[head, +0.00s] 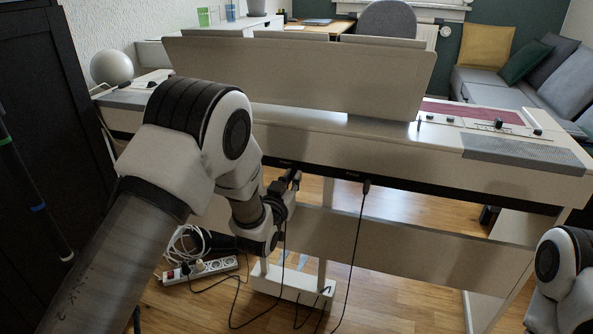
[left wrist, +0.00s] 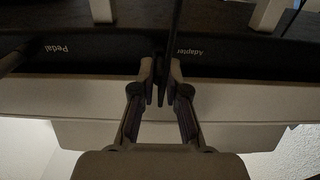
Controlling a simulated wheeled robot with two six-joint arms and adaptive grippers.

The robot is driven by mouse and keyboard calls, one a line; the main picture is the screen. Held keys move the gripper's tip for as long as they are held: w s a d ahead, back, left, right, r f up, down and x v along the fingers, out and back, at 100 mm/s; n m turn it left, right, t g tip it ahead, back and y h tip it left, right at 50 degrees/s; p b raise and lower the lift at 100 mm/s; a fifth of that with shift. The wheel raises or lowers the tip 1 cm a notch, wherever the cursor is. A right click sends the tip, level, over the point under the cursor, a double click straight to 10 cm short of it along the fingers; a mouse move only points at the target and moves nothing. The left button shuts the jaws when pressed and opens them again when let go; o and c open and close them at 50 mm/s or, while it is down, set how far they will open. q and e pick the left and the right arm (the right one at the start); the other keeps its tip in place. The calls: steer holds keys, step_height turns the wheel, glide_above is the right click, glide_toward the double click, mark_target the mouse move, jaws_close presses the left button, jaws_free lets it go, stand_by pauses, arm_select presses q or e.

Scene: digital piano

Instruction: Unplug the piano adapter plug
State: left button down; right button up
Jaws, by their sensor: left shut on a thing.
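The digital piano (head: 350,150) stands with its back edge toward me. My left gripper (head: 292,180) is at the dark strip along that edge, shut on the black adapter plug (left wrist: 162,88), beside the printed word Adapter. The plug's far end is hidden between the fingers, so I cannot tell whether it is still seated. A black cable (head: 284,235) hangs from it toward the floor. My right gripper is outside the picture; only part of my right arm shows at the lower right.
A second black plug (head: 366,186) with its own cable sits to the right, near the Pedal label (left wrist: 55,48). A white power strip (head: 200,271) with tangled cables lies on the floor. A dark cabinet (head: 50,150) stands at the left.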

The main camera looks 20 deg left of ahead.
arm_select(q)
steer(key=shift+s, duration=0.15)
steer(key=s, duration=0.5)
steer(key=shift+a+p, duration=0.1)
steer(key=shift+p, duration=0.2)
stand_by(0.4)
